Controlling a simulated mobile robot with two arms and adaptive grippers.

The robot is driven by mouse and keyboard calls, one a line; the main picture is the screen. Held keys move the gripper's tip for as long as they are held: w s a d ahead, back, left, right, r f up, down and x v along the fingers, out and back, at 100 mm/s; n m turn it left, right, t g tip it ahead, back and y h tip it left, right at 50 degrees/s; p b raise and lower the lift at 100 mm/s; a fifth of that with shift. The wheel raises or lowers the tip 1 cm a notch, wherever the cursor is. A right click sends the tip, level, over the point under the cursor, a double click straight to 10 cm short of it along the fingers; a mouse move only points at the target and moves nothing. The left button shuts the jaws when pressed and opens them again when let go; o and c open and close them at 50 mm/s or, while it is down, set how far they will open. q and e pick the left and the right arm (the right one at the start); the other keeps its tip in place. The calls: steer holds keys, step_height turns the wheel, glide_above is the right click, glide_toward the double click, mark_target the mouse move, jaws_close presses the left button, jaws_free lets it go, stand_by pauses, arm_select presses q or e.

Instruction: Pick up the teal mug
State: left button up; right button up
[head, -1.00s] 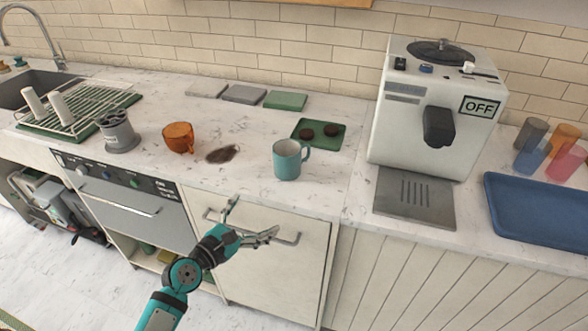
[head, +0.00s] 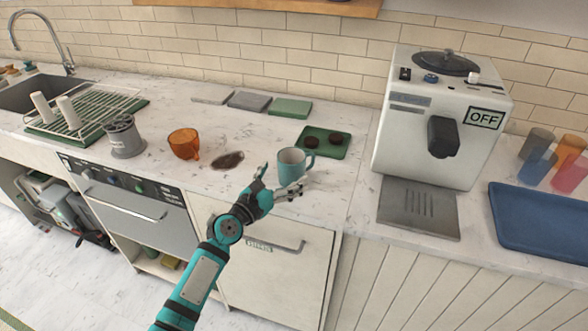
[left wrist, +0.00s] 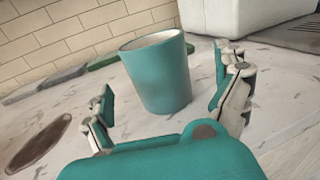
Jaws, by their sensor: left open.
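The teal mug (head: 291,162) stands upright on the marble counter, with its handle to the right in the head view. My left gripper (head: 281,182) is open and empty at the counter's front edge, just in front of the mug. In the left wrist view the mug (left wrist: 158,75) stands ahead, between and beyond the two spread fingertips of my left gripper (left wrist: 165,98). The fingers appear apart from it. The mug's handle is hidden in the wrist view. My right gripper is not in view.
A brown spill (head: 227,160) and an orange cup (head: 184,144) lie left of the mug. A green tray (head: 336,150) with two dark round items sits behind it. The white coffee machine (head: 410,130), showing OFF, and a blue tray (head: 540,225) are to the right.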

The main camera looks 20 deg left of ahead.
mark_target(299, 158)
arm_select(q)
steer(key=x, duration=0.5)
steer(key=shift+w, duration=0.15)
steer(key=shift+c, duration=1.4)
steer(key=c, duration=1.2)
steer(key=shift+r, duration=0.1)
steer(key=shift+c, duration=0.8)
steer(key=shift+r, duration=0.15)
